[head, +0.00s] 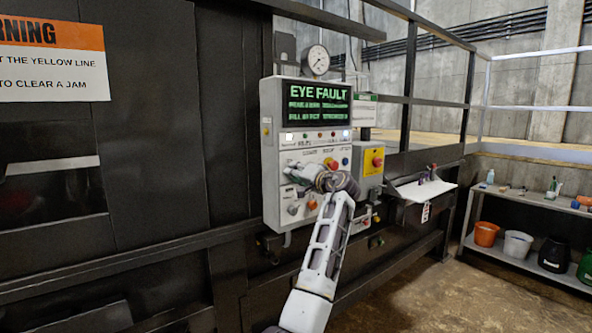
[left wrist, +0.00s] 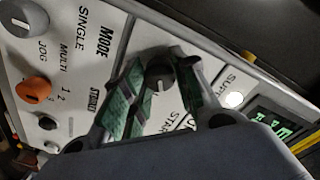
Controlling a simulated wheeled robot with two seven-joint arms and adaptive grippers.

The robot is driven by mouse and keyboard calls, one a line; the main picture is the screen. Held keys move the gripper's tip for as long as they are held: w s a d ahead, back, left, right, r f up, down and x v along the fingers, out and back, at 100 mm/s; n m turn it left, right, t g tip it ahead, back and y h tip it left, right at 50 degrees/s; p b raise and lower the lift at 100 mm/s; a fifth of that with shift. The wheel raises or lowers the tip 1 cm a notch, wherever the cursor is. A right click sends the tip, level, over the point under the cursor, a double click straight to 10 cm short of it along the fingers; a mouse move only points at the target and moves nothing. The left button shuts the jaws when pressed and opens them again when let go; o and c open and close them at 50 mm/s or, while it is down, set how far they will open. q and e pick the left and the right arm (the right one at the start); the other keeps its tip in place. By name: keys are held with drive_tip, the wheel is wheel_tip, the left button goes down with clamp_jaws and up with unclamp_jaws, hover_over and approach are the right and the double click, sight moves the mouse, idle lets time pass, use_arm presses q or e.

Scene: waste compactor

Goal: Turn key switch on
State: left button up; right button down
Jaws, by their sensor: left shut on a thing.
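The grey control panel (head: 270,105) is on the dark machine, with a lit screen (head: 318,103) reading "EYE FAULT". My left gripper (head: 294,172) is at the panel's left middle, over part of its controls. In the left wrist view, the fingers (left wrist: 160,88) with green pads are around a dark round switch (left wrist: 159,70) with a light pointer line. This appears to be the key switch; no separate key can be made out. The gripper is shut on it. Its label is partly hidden by the fingers. My right gripper is not in view.
A grey knob (left wrist: 22,18) and an orange knob (left wrist: 34,90) sit beside the left fingers. A yellow-faced box with a red knob (head: 377,162) adjoins the panel. A small shelf (head: 420,190) juts out to the right. The floor at lower right is clear.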

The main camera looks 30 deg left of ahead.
use_arm(q)
drive_tip(key=shift+m, duration=0.3)
drive_tip(key=o, duration=1.1)
drive_tip(key=shift+c, duration=0.2)
drive_tip(key=shift+d, duration=0.1)
drive_tip(key=v, duration=1.2)
